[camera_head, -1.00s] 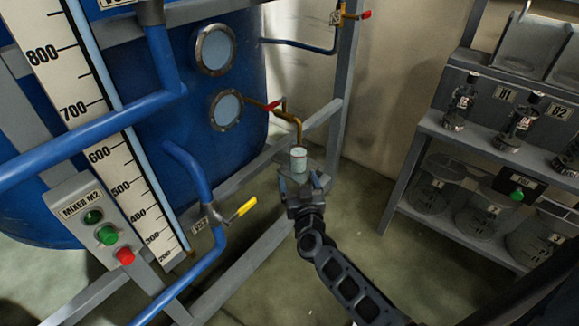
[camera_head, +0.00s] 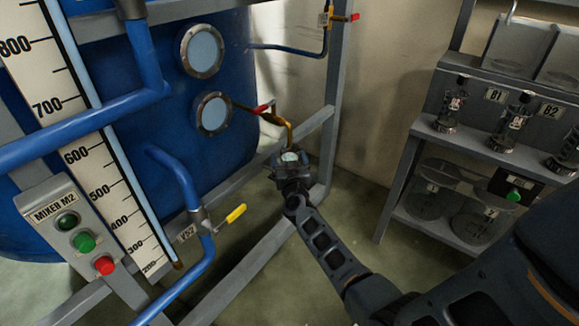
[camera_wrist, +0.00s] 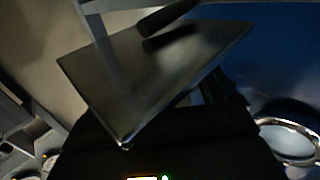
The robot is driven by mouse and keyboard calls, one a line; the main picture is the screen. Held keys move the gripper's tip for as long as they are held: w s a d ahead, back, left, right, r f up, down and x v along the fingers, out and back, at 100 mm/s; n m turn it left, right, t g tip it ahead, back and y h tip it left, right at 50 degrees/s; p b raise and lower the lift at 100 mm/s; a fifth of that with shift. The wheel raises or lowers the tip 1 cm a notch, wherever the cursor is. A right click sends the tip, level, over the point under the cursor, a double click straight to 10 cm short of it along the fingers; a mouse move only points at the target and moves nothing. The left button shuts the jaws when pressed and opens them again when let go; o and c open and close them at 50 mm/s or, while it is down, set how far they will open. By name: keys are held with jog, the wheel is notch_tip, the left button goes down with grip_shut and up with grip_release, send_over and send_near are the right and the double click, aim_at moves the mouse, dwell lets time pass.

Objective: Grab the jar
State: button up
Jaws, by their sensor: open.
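The jar (camera_head: 290,156) is small and pale. In the head view its round top shows just beyond my gripper, below the brass outlet pipe (camera_head: 283,124). My gripper (camera_head: 289,160) is open, with its dark fingers at the jar. The gripper hides the jar's lower part and the support under it. I cannot tell whether the fingers touch the jar. In the wrist view I cannot make out the jar; a dark square plate (camera_wrist: 150,75) fills the middle.
The blue tank (camera_head: 130,100) and its grey frame (camera_head: 335,80) stand close around the jar. A blue pipe with a yellow-handled valve (camera_head: 236,214) is at the lower left. A shelf of glassware (camera_head: 440,131) stands at the right. Open floor lies between.

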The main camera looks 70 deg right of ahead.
jog(key=shift+c, duration=0.5)
jog(key=c, duration=1.1)
jog(key=shift+r, duration=0.15)
